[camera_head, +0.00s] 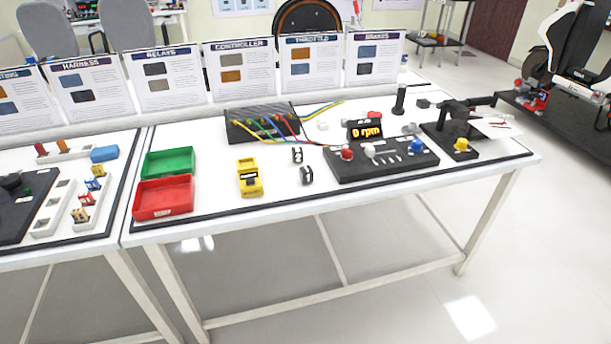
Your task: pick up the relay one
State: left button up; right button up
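Two small dark blocks with pale markings stand on the white table, left of the black control panel; they look like the relays. The farther block (297,154) shows a mark that may be a 2. Neither of my grippers shows in the head view.
A yellow device (249,178) stands left of the blocks. Green (168,162) and red (163,197) bins sit farther left. The control panel (381,163) with a "0 rpm" display is right; a wired black board (262,124) lies behind. The table's front strip is clear.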

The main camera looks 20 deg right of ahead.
aim_at(307, 173)
jog(key=z, duration=0.35)
jog(key=k, duration=0.4)
jog(key=z, duration=1)
jog(key=i, duration=1.1)
jog(key=u, duration=1.05)
